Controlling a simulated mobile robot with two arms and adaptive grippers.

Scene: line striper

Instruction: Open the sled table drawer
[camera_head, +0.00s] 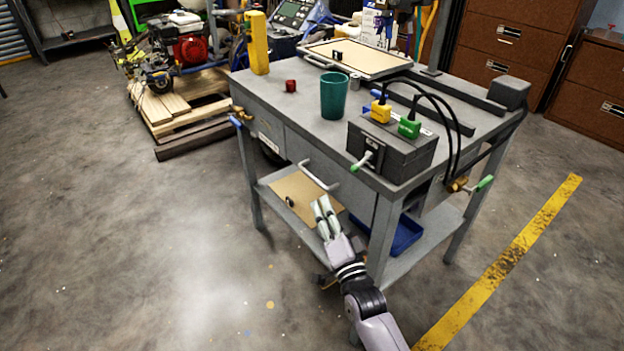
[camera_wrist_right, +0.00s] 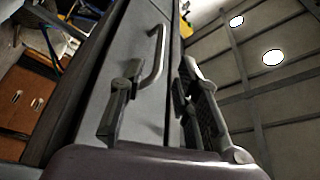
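The grey sled table (camera_head: 300,108) stands in the middle of the head view. Its drawer front (camera_head: 350,198) carries a pale bar handle (camera_head: 318,177) and looks flush with the table side, so the drawer appears shut. My right gripper (camera_head: 322,202) is just in front of and below the handle in the head view. In the right wrist view the two fingers of this gripper (camera_wrist_right: 160,70) are spread apart, with the handle (camera_wrist_right: 158,55) showing between and beyond them. I cannot tell whether a finger touches it. My left gripper is not in view.
The tabletop holds a green cup (camera_head: 334,96), a red block (camera_head: 291,86), a yellow block (camera_head: 258,43) and a dark control box (camera_head: 398,148). A lower shelf (camera_head: 436,238) holds a tan board (camera_head: 292,194) and a blue tray (camera_head: 405,236). Floor (camera_head: 150,255) at left is clear.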

